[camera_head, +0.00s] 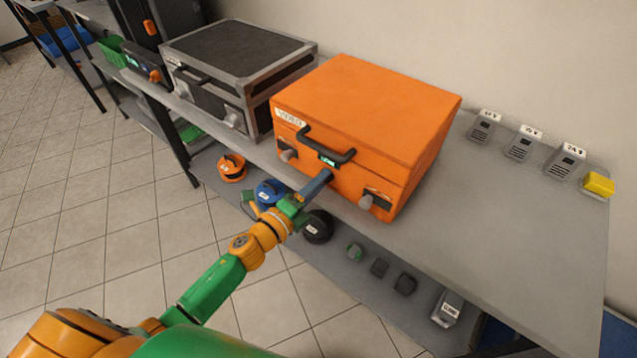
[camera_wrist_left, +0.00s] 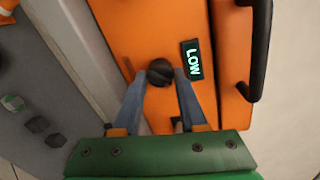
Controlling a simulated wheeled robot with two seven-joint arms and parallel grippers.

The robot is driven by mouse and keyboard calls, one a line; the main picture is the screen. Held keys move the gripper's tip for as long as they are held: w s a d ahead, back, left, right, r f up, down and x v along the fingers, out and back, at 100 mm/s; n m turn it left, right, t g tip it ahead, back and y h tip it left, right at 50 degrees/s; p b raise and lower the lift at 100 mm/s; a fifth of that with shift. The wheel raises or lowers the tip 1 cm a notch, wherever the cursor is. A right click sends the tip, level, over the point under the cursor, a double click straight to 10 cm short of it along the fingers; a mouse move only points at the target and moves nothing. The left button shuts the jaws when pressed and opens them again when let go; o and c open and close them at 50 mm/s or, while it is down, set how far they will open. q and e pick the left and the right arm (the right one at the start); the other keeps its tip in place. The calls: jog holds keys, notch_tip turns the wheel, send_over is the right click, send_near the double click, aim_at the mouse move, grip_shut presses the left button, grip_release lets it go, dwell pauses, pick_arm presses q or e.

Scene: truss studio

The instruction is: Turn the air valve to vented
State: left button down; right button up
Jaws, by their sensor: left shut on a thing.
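The orange case (camera_head: 365,115) stands closed on the grey shelf, with a black handle on its front. My left gripper (camera_head: 326,177) reaches the case front. In the left wrist view my left gripper (camera_wrist_left: 161,86) has its two blue fingers on either side of the knob, shut on it. The right gripper is not in view.
A black case (camera_head: 238,50) with metal edges stands left of the orange one. Several grey boxes with labels (camera_head: 522,143) and a yellow block (camera_head: 598,184) lie to the right. A lower shelf holds an orange reel (camera_head: 232,168) and a black one (camera_head: 318,227).

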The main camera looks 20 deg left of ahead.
pick_arm(q)
jog(key=shift+w+r, duration=0.1)
jog(key=shift+r, duration=0.15)
jog(key=shift+c, duration=2.3)
grip_release()
jog(key=shift+f, duration=0.1)
jog(key=shift+f, duration=0.1)
jog(key=v, duration=0.7)
jog(key=shift+b, duration=0.4)
